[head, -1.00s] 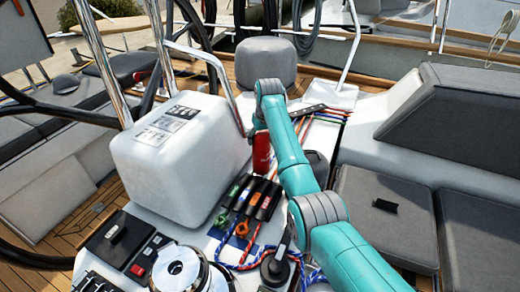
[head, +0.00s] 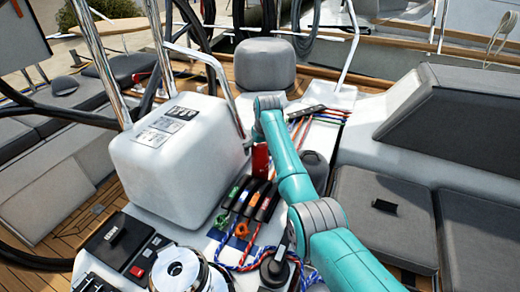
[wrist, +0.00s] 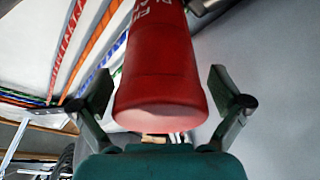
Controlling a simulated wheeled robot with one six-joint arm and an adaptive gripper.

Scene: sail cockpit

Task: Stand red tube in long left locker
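The red tube (head: 260,159) stands upright on the white console, just right of the big white box, partly covered by my arm in the head view. In the wrist view the red tube (wrist: 158,65), with white lettering, fills the space between the fingers of my gripper (wrist: 160,82). The fingers are spread, one on each side of the tube, with narrow gaps showing. My gripper is mostly hidden behind my arm in the head view. I cannot tell which part is the long left locker; grey cushioned seating (head: 70,95) lies at the left.
The white box (head: 170,155) stands close to the tube on its left. Rope clutches (head: 250,200), coloured ropes, a winch (head: 180,272) and a dark rounded object (head: 315,168) crowd the console. Steel rails and a dark wheel rim stand at the left.

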